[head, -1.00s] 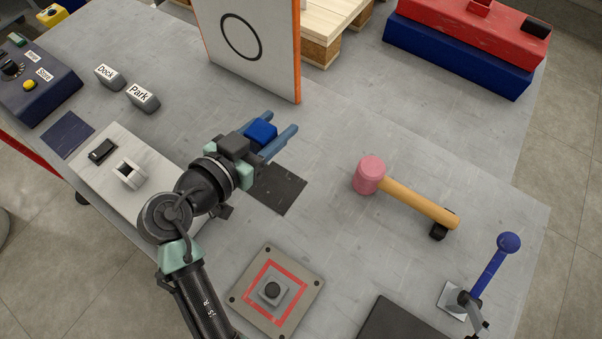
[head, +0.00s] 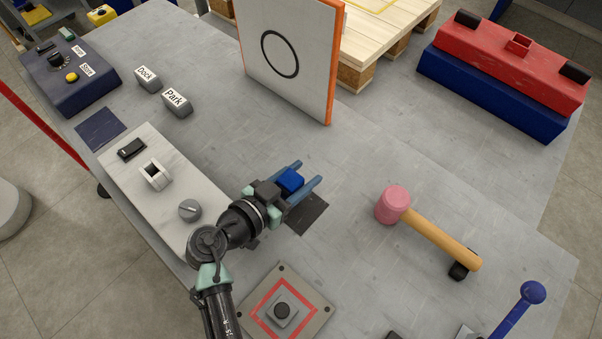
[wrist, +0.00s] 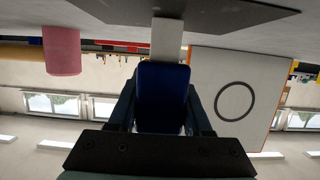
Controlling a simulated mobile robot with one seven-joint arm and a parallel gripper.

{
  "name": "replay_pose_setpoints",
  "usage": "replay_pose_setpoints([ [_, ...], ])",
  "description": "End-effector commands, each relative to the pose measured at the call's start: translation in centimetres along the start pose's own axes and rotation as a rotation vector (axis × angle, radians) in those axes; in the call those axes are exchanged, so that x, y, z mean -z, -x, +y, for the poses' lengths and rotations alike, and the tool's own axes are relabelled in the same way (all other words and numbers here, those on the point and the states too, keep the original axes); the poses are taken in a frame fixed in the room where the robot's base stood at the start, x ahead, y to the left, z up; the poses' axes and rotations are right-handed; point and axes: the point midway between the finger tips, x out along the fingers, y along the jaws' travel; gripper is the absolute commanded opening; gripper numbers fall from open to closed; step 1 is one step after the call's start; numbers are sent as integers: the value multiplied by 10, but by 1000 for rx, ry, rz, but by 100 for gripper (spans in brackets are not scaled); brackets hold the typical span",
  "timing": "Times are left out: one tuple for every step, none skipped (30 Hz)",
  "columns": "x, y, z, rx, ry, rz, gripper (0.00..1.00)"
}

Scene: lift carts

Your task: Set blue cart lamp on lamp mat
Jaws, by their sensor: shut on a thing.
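My gripper (head: 307,173) is shut on the blue cart lamp (head: 290,181), a blue block between its two blue fingers. The lamp also fills the middle of the wrist view (wrist: 162,98), with a pale grey piece (wrist: 167,40) between it and a dark mat (wrist: 190,14). In the head view this dark square mat (head: 308,216) lies on the table just below the gripper, partly covered by it. A second, navy square mat (head: 100,129) lies farther left, bare. I cannot tell which is the lamp mat, or whether the lamp touches the dark one.
A pink-headed mallet (head: 393,205) lies to the right. A white panel with a black circle (head: 290,60) stands behind. A white switch panel (head: 135,170) is left of my arm, and a red-framed button plate (head: 305,312) is in front. Bare table lies between mat and mallet.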

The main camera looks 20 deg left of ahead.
Motion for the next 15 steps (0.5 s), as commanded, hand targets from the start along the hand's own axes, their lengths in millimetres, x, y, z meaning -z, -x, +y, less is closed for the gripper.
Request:
replay_pose_setpoints([
  [-1, -1, 0, 0, -1, 1, 0],
  [-2, -1, 0, 0, -1, 1, 0],
  [-4, -1, 0, 0, -1, 1, 0],
  [-4, -2, 0, 0, -1, 1, 0],
  [-3, -1, 0, 0, -1, 0, 55],
  [-3, -1, 0, 0, -1, 0, 62],
  [-3, -1, 0, 0, -1, 0, 67],
  [-3, -1, 0, 0, 0, 0, 73],
  [-3, -1, 0, 0, 0, -1, 79],
  [-2, -1, 0, 0, 0, -1, 79],
  [-2, -1, 0, 0, 0, -1, 79],
  [-2, -1, 0, 0, 0, -1, 79],
  [-2, -1, 0, 0, 0, -1, 79],
  [-2, -1, 0, 0, 0, -1, 79],
  [-2, -1, 0, 0, 0, -1, 79],
])
